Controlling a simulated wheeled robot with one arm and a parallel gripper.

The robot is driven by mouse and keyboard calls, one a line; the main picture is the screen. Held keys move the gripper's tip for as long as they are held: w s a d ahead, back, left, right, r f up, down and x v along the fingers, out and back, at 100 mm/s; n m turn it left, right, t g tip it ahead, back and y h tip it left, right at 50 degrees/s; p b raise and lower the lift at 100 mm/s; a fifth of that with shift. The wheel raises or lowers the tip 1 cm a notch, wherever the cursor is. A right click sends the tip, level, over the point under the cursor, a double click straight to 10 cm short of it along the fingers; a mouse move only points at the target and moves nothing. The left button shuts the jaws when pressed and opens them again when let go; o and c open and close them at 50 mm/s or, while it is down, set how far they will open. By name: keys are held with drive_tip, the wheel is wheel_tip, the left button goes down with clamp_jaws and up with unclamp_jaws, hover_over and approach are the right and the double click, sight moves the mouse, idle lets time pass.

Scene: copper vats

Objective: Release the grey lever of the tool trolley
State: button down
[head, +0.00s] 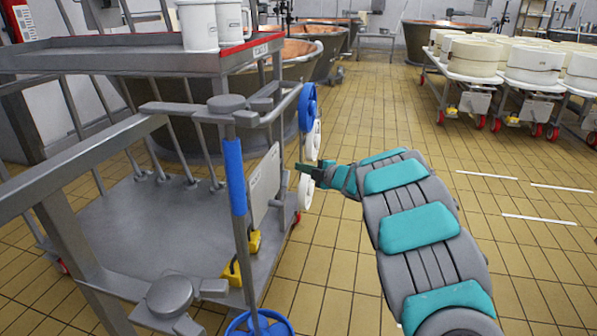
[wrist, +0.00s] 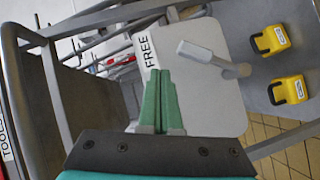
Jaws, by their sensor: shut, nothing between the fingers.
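The tool trolley (head: 150,225) is a grey metal frame at the left of the head view. It carries an upright plate (head: 264,187), which fills the middle of the wrist view (wrist: 215,110). The grey lever (wrist: 207,57) is on this plate, its light end pointing left toward a white "FREE" label (wrist: 147,52). I cannot make out the lever in the head view. My gripper (head: 306,169) is at the plate's right side. In the wrist view its green fingers (wrist: 161,78) are together and empty, left of the lever and apart from it in the picture.
Two yellow parts (wrist: 270,40) lie right of the plate in the wrist view. Blue and white rings (head: 308,107) hang on the trolley's right side. White containers (head: 198,25) stand on its top shelf. Carts with round white tubs (head: 475,58) are at the right. Tiled floor between is clear.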

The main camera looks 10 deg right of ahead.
drive_tip(key=s+d+r, duration=0.3)
drive_tip(key=s+d, duration=0.1)
drive_tip(key=s, duration=0.1)
drive_tip(key=shift+d, duration=0.2)
